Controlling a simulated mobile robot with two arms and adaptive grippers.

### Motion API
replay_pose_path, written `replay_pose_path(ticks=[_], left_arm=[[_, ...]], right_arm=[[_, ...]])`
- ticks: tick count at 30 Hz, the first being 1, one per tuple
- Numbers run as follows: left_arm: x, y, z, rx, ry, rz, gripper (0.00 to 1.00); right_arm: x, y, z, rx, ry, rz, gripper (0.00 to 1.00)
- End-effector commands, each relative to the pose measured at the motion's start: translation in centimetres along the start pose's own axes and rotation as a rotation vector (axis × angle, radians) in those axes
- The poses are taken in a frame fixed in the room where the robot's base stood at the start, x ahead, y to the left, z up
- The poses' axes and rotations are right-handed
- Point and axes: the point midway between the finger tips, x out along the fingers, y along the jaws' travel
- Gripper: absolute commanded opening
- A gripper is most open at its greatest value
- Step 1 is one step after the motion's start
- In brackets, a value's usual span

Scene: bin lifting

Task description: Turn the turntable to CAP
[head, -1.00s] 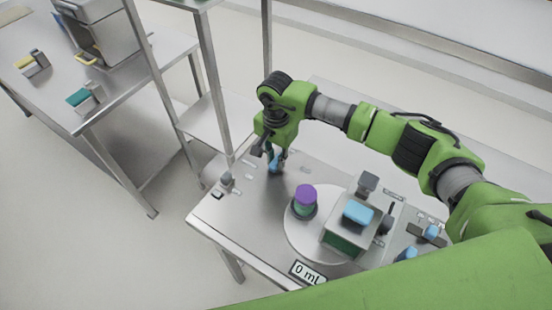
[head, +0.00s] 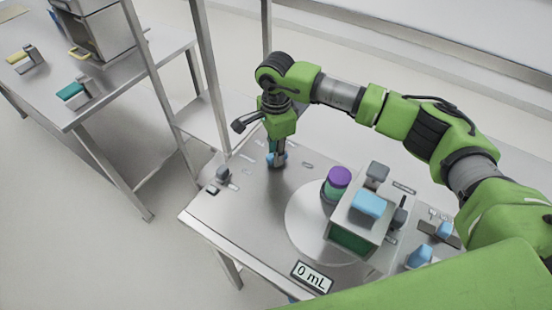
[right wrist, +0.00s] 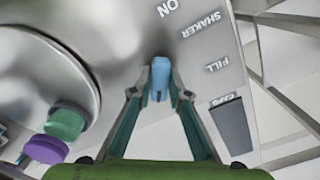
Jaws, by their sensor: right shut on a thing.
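The round grey turntable (head: 305,228) lies flat in the metal bench top. A green jar with a purple lid (head: 338,178) stands on its far side, close to the box-shaped station; the jar also shows at the lower left of the right wrist view (right wrist: 65,123). My right gripper (head: 277,158) is shut on a small blue handle (right wrist: 160,72) at the bench's far left part. My left gripper is out of view.
The station (head: 355,242) with a blue block on top overhangs the turntable's right side. A display (head: 312,277) reads 0 mL at the front edge. A shelf post (head: 205,75) rises behind; another table is far left.

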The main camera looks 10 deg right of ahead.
Motion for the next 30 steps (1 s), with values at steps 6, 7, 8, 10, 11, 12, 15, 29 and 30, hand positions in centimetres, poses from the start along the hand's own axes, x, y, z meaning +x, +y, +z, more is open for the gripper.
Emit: replay_pose_path(ticks=[6,7,8,10,11,12,15,29,30], left_arm=[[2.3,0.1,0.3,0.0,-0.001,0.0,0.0],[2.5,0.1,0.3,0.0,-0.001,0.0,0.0],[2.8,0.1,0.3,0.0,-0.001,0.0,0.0],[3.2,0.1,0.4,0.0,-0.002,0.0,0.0],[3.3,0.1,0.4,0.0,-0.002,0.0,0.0],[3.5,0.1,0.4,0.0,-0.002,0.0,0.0],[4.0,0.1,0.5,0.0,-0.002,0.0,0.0],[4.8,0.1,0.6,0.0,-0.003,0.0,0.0],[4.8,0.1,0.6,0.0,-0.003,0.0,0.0]], right_arm=[[0.3,-0.1,-0.1,0.197,0.001,-0.004,0.0],[0.3,-0.1,-0.1,0.222,0.002,-0.004,0.0],[0.3,-0.1,-0.1,0.246,0.001,-0.003,0.0],[0.2,-0.1,-0.1,0.301,0.001,-0.003,0.0],[0.2,-0.1,-0.1,0.324,0.001,-0.003,0.0],[0.2,-0.1,-0.1,0.352,0.0,-0.003,0.0],[0.1,-0.1,-0.1,0.412,0.001,-0.003,0.0],[-0.1,-0.1,-0.1,0.541,0.0,-0.002,0.0],[-0.1,-0.1,-0.1,0.544,0.0,-0.002,0.0]])
